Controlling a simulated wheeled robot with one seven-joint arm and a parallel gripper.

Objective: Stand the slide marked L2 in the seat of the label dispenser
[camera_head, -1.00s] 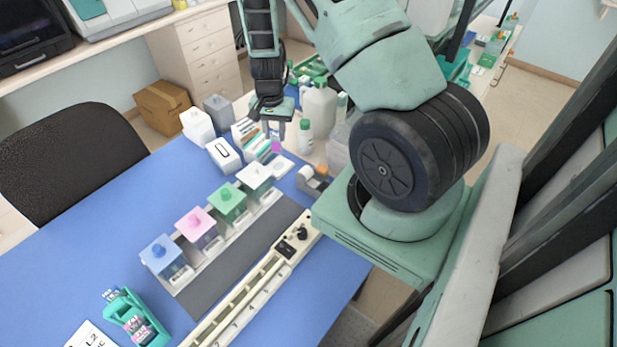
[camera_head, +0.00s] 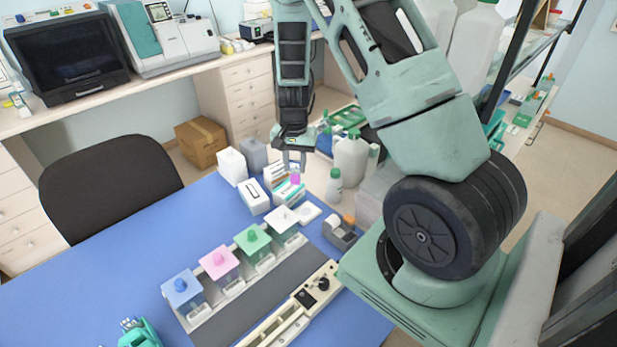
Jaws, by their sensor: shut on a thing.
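My gripper (camera_head: 292,163) points down at the back of the blue table, over the slide boxes. It is shut on a small slide whose magenta end (camera_head: 295,179) shows just below the fingertips. Any marking on it is too small to read, so I cannot confirm L2. A teal device, seemingly the label dispenser (camera_head: 140,335), stands at the bottom left and is cut off by the frame edge. Its seat is out of view. My gripper is far from it, across the table.
Slide boxes (camera_head: 276,176), a white labelled box (camera_head: 252,196) and bottles (camera_head: 350,158) crowd around my gripper. A row of staining jars with blue, pink, green and white lids (camera_head: 221,263) stands mid-table. A tape dispenser (camera_head: 340,232) is at right. The table's left part is clear.

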